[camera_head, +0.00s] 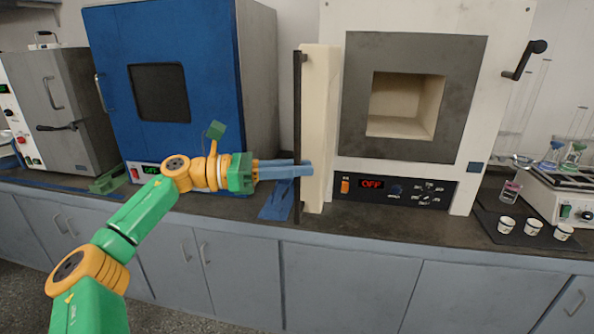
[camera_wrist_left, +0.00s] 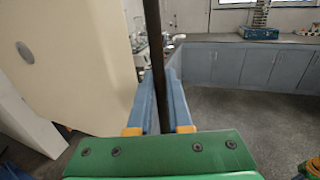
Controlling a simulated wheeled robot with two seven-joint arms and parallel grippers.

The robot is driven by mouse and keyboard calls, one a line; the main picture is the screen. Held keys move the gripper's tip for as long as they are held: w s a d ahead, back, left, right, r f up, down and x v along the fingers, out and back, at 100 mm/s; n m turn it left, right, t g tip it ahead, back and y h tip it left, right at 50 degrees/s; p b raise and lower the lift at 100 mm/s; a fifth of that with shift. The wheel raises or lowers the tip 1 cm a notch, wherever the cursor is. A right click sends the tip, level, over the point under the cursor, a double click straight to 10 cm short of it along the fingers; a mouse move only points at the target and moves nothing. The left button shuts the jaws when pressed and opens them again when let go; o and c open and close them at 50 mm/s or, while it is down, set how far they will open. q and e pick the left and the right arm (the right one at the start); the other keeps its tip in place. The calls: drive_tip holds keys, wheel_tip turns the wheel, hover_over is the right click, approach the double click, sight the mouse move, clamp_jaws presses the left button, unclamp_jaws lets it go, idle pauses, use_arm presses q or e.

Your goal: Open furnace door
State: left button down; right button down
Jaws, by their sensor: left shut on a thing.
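The white furnace (camera_head: 416,20) stands on the bench with its square chamber (camera_head: 405,104) in plain view. Its cream door (camera_head: 320,110) is swung wide open on the left side of the furnace, seen nearly edge-on. A long dark vertical handle bar (camera_head: 297,120) runs along the door's outer edge. My left gripper (camera_head: 303,170) is shut on the lower part of this bar. In the left wrist view the bar (camera_wrist_left: 154,60) passes between the blue fingers, beside the cream door (camera_wrist_left: 75,60). My right gripper is not in view.
A blue oven (camera_head: 160,30) and a grey oven (camera_head: 60,95) stand to the left. Three small white cups (camera_head: 534,229) and a balance-like device (camera_head: 570,195) with glassware are at the right. The panel display (camera_head: 372,184) reads OFF.

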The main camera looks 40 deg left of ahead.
use_arm(q)
drive_tip(key=shift+r, duration=0.15)
drive_tip(key=c, duration=0.8)
unclamp_jaws()
drive_tip(key=shift+w+d, duration=0.1)
drive_tip(key=shift+c, duration=0.2)
drive_tip(key=b+v, duration=0.4)
drive_tip(key=v, duration=0.3)
drive_tip(key=shift+b, duration=0.35)
